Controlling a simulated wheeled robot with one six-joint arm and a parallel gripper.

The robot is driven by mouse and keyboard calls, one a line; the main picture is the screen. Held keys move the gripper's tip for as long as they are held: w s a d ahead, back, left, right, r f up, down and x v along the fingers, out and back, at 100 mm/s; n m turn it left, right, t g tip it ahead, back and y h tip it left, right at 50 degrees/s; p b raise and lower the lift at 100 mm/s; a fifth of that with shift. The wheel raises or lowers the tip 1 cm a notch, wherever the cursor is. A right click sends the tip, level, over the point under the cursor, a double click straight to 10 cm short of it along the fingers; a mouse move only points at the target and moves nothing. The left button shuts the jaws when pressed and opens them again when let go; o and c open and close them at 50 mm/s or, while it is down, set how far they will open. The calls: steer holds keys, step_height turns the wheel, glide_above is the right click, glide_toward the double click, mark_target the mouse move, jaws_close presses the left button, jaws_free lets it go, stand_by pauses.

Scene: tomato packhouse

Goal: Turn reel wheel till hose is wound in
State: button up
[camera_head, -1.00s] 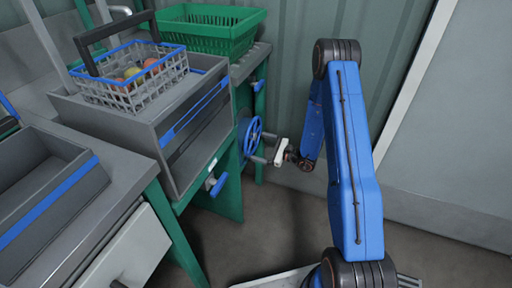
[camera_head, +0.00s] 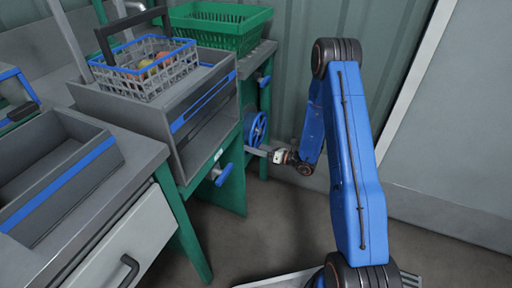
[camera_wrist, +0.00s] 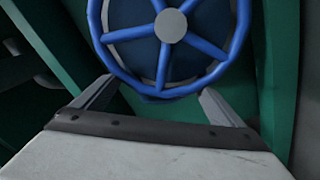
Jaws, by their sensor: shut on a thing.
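The blue spoked reel wheel (camera_head: 256,127) is on the side of the green bench, seen at a steep angle in the head view. In the wrist view the wheel (camera_wrist: 166,86) fills the upper middle, with its grey hub facing me. My gripper (camera_head: 257,151) is at the wheel's lower edge. The exact contact is hard to see. No hose can be made out.
A green crate (camera_head: 225,43) and a grey basket of tomatoes (camera_head: 147,88) stand on the bench. A blue handle (camera_head: 222,174) sticks out below the grey box. A drawer unit (camera_head: 125,235) is at lower left. The floor (camera_head: 250,235) between is clear.

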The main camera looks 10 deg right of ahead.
steer(key=m, duration=0.1)
steer(key=r+m, duration=0.1)
steer(key=shift+s+a+r+m, duration=0.2)
steer(key=shift+s+a+m, duration=0.1)
steer(key=shift+s, duration=0.1)
steer(key=shift+c, duration=0.2)
steer(key=shift+s+a+r+m, duration=0.1)
steer(key=shift+s+r+m, duration=0.15)
steer(key=shift+m, duration=0.35)
steer(key=shift+s+a+r+m, duration=0.1)
steer(key=shift+r+m, duration=0.25)
steer(key=shift+m, duration=0.25)
steer(key=o, duration=1.2)
steer(key=shift+r, duration=0.1)
steer(key=shift+o, duration=0.2)
steer(key=shift+s+d, duration=0.1)
steer(key=shift+d, duration=0.05)
steer(key=v, duration=1.7)
